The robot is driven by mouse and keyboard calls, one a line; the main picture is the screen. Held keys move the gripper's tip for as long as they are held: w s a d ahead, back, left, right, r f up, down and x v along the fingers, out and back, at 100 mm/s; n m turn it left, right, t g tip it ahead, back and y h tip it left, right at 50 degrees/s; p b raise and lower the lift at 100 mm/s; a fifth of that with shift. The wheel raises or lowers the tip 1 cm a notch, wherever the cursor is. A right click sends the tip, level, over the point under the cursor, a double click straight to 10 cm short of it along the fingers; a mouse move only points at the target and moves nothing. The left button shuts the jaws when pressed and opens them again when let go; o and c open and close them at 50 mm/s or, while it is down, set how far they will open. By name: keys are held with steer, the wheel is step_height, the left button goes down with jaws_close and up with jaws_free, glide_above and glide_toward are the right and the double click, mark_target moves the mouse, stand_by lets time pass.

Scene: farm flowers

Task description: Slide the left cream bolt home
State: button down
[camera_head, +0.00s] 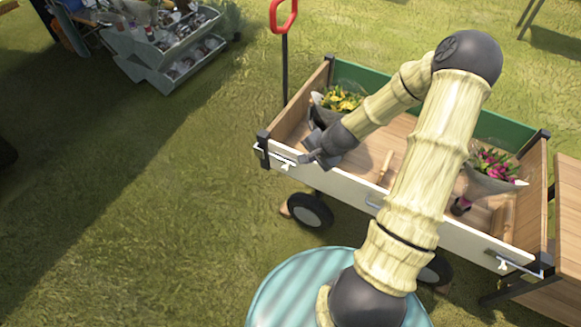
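The left cream bolt (285,163) lies along the left end of the wagon's white front board, close to the dark corner post (263,148). It is small here, and I cannot tell how far it reaches into the post. My gripper (307,157) is at the top edge of the front board, just right of the bolt, pointing left and down. Its dark fingers are tiny in this view, so their opening and any contact with the bolt cannot be made out. A similar bolt (504,264) sits at the right end of the same board.
The wooden wagon (404,219) holds a yellow bouquet (341,98) behind my gripper and a pink bouquet (494,163) at the right. A red pull handle (283,15) stands behind it. A grey tiered tool box (165,50) is at upper left. Grass at left is clear.

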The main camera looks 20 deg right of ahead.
glide_toward(287, 168)
steer(key=x, duration=0.6)
steer(key=shift+a+f+b, duration=0.1)
steer(key=shift+f+b, duration=0.2)
steer(key=shift+f, duration=0.05)
steer(key=shift+w, duration=0.1)
